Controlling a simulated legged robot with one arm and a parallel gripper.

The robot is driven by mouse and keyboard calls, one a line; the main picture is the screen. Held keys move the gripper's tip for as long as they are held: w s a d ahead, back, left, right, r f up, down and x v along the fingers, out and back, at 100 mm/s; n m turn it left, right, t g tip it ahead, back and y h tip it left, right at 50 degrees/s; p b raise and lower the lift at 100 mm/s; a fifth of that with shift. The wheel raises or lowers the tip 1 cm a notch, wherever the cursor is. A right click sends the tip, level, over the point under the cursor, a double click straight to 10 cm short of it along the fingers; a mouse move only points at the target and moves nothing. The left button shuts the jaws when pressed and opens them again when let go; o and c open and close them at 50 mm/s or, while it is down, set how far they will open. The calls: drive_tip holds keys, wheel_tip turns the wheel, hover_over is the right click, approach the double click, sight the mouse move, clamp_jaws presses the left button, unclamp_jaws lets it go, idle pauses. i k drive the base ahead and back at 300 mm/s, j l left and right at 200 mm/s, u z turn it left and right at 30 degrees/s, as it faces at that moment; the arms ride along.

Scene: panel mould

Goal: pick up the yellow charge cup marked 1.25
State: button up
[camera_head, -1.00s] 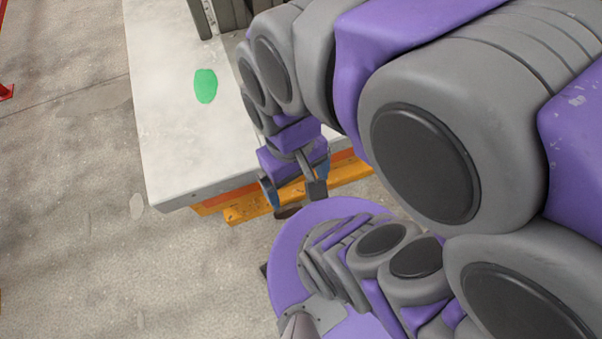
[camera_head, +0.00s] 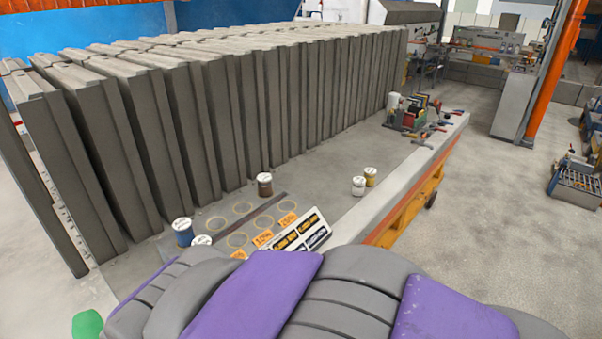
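A small yellow cup with a white top (camera_head: 370,178) stands upright on the table, near its right edge. Its marking is too small to read. A pale cup (camera_head: 358,188) stands close beside it on the left and slightly nearer. A brown cup (camera_head: 265,188) stands further left by a mat with printed rings (camera_head: 228,222). My arm crosses the bottom of the view, and my gripper is out of view.
A long row of upright grey panels (camera_head: 215,110) fills the table's left and back. Orange labels and a black-and-white sign (camera_head: 300,232) lie at the mat's near side. A toolbox with tools (camera_head: 412,115) stands further back.

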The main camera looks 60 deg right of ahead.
sight(370, 173)
drive_tip(key=z, duration=2.55)
drive_tip(key=i+u, duration=0.1)
drive_tip(key=u, duration=0.65)
drive_tip(key=i+l+u, duration=0.3)
drive_tip(key=l, duration=0.15)
drive_tip(key=l+u, duration=0.3)
drive_tip(key=l, duration=0.2)
drive_tip(key=i+l+u, duration=0.15)
drive_tip(key=l+u, duration=0.15)
drive_tip(key=l, duration=0.25)
drive_tip(key=l+u, duration=0.3)
drive_tip(key=l, duration=0.2)
drive_tip(key=i+l, duration=0.1)
drive_tip(key=l, duration=1.2)
